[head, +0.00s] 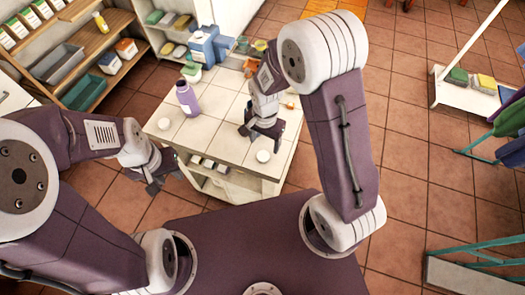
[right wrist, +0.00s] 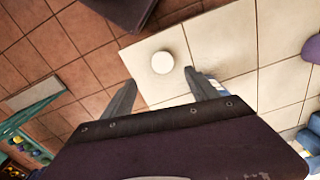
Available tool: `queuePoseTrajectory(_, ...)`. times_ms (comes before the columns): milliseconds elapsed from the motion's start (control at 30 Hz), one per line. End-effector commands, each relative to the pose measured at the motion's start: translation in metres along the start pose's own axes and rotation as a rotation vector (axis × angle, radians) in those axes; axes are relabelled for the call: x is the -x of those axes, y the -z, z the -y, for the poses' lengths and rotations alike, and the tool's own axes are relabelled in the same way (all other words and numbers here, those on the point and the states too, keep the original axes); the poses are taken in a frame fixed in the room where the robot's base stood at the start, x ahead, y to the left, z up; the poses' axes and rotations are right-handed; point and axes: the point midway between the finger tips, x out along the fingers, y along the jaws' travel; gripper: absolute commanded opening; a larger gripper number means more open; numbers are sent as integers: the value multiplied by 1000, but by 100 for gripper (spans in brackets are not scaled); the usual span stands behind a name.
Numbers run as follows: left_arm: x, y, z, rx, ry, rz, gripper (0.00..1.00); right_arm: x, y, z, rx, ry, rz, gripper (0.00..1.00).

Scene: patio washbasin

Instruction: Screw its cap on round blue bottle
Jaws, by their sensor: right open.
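A round violet-blue bottle (head: 187,98) stands upright on the white tiled counter (head: 215,128); its edge also shows at the right of the right wrist view (right wrist: 313,48). A white round cap (head: 263,156) lies on the counter near its front right corner, and it shows in the right wrist view (right wrist: 162,62). A second white round piece (head: 163,123) lies near the left edge. My right gripper (head: 262,133) is open and empty above the counter, its fingertips pointing at the front cap. My left gripper (head: 166,182) hangs off the counter's left front side; its jaw gap is unclear.
A blue container (head: 206,46), a green-and-white item (head: 191,71) and small things crowd the counter's back. Shelves (head: 85,70) stand at the left. A white rack (head: 470,80) and a teal-framed rack (head: 480,255) stand on the tiled floor at the right.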

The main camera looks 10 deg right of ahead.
Motion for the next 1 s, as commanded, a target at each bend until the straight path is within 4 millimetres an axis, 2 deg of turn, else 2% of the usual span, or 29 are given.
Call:
queuePoseTrajectory(67,0,0,0,0,0,0,36,-3,0,0,0,-1,1,68)
queuePoseTrajectory(333,0,0,0,0,0,-1,36,-36,0,0,0,-1,1,68)
queuePoseTrajectory(667,0,0,0,0,0,-1,36,-40,0,0,0,0,0,68)
queuePoseTrajectory(1000,3,1,0,0,0,-1,36,-87,-2,2,-1,-2,1,68)
